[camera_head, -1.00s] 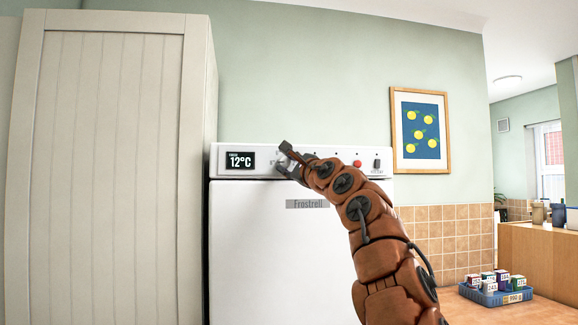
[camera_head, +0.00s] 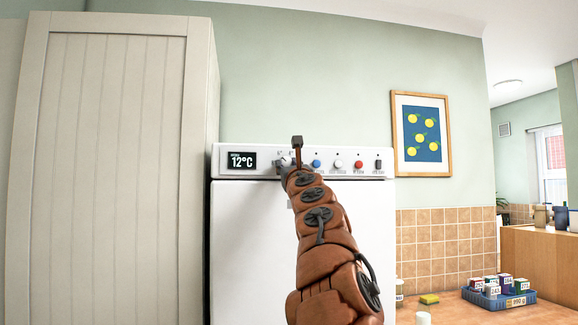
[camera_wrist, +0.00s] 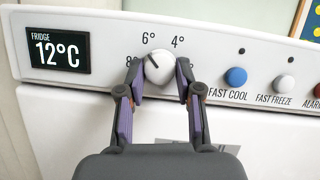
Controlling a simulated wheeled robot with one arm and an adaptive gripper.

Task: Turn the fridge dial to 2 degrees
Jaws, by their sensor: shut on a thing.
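The fridge dial (camera_wrist: 159,68) is a round white knob with a dark pointer line. In the wrist view its line points up and left, between the 8° and 6° marks. My gripper (camera_wrist: 159,82) is shut on the dial, with one finger on each side; it also shows in the head view (camera_head: 288,165) at the fridge's control panel. The display (camera_wrist: 58,52) left of the dial reads FRIDGE 12°C, and it shows in the head view too (camera_head: 242,160). The 4° mark is at the dial's upper right. The fingers hide part of the lower marks.
Right of the dial are a blue FAST COOL button (camera_wrist: 236,78), a white FAST FREEZE button (camera_wrist: 284,84) and a red button (camera_head: 358,165). A tall cream cupboard (camera_head: 105,160) stands left of the white fridge (camera_head: 245,250). A blue crate (camera_head: 500,301) sits at lower right.

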